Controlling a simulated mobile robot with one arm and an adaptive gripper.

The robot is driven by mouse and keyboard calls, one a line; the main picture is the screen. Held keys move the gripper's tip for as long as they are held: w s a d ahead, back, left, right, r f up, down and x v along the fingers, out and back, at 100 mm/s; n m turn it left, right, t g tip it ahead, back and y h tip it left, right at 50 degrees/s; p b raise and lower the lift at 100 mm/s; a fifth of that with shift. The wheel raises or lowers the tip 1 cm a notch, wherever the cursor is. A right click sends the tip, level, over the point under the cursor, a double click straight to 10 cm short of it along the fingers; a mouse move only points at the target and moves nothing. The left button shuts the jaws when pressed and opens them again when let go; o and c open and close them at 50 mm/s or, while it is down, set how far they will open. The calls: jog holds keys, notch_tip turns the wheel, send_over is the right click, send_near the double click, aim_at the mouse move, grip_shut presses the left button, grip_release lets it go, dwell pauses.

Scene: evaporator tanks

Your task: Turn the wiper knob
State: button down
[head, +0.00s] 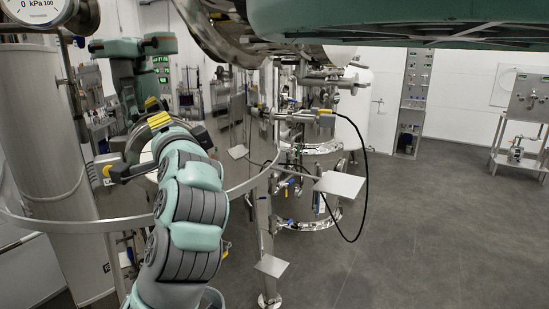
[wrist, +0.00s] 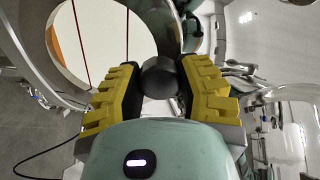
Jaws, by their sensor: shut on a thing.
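The wiper knob (wrist: 160,78) is a dark, round knob in the middle of the wrist view. My gripper (wrist: 160,70) is shut on it, with one ribbed yellow finger on each side. The fingers hide the knob's sides, and its mount is mostly hidden behind it. A round, pale window (wrist: 100,35) in a metal ring lies just behind and left of the knob, with thin red lines across it. In the head view my arm reaches up on the left; I cannot make out the knob there.
A pale vertical tank (head: 40,130) with a pressure gauge (head: 33,10) stands at the left. A curved metal rail (head: 100,224) passes by my arm. Steel vessels (head: 308,200) and a hanging black cable (head: 366,190) are in the middle. Open grey floor (head: 430,230) lies to the right.

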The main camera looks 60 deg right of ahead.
jog(key=shift+f, duration=0.1)
jog(key=c, duration=0.5)
grip_release()
jog(key=shift+c, duration=0.2)
jog(key=shift+r, duration=0.25)
notch_tip(320, 180, up, 10)
jog(key=shift+w+a+f, duration=0.1)
jog(key=shift+a+f, duration=0.05)
jog(key=shift+f, duration=0.05)
jog(key=shift+r, duration=0.15)
